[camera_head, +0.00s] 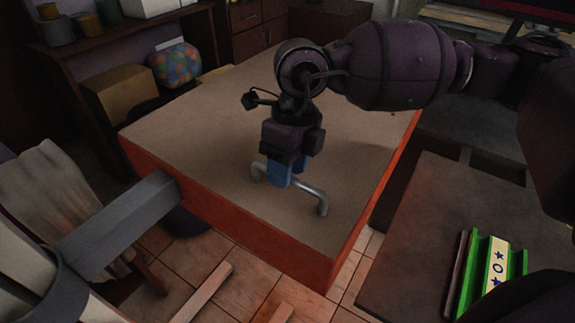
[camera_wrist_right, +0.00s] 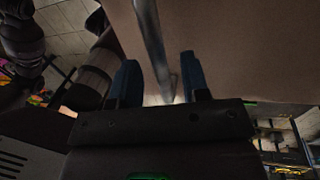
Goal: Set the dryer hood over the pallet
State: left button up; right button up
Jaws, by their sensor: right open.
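A large box-like hood (camera_head: 190,130) with a tan top and orange-red sides fills the middle of the head view; I take it for the dryer hood. A bent metal handle (camera_head: 315,192) is fixed on its top. My right gripper (camera_head: 285,180) is over the handle with its blue fingers pointing down. In the right wrist view, the handle bar (camera_wrist_right: 150,40) runs between the two open, spread fingers (camera_wrist_right: 161,78). A green-edged piece with a cream star-printed strip (camera_head: 497,262) lies on the right; I cannot tell whether it belongs to the pallet. My left gripper is not in view.
A dark flat surface (camera_head: 425,225) lies right of the hood. A shelf with a cardboard box (camera_head: 122,95) and a colourful round object (camera_head: 173,65) stands at the back left. Pale slatted furniture (camera_head: 55,190) and a grey bar (camera_head: 120,218) are at left. Tiled floor shows in front.

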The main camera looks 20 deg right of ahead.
jog(key=shift+f, duration=0.1)
jog(key=shift+c, duration=0.3)
grip_shut()
jog(key=shift+s, duration=0.15)
